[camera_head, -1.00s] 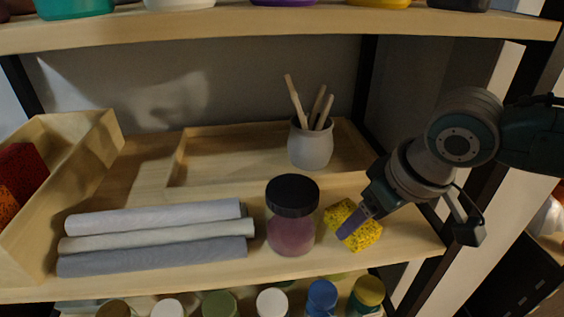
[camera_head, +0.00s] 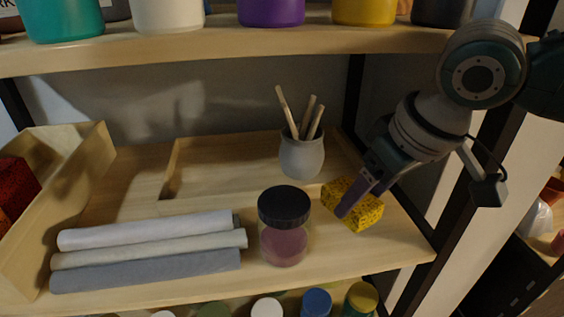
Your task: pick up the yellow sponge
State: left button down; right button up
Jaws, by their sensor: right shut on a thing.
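The yellow sponge (camera_head: 367,212) is a speckled block at the right end of the middle shelf, just right of a jar with a black lid. My right gripper (camera_head: 346,205) reaches down to it from the upper right and is shut on it. One purple-grey finger lies across the sponge's near face, and the other finger is hidden behind it. The sponge sits at or very near the shelf board; I cannot tell whether it is lifted clear. My left gripper is not in view.
The black-lidded jar (camera_head: 284,226) stands close left of the sponge. Rolled cloths (camera_head: 150,248) lie further left. A grey pot (camera_head: 302,154) with wooden tools stands behind, by a shallow wooden tray (camera_head: 215,150). The upper shelf (camera_head: 220,45) with paint pots overhangs.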

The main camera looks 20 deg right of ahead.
jog(key=s+a, duration=0.2)
jog(key=s, duration=0.7)
jog(key=s+a, duration=0.2)
jog(key=s, duration=0.8)
jog(key=shift+a, duration=0.3)
jog(key=shift+f, duration=0.1)
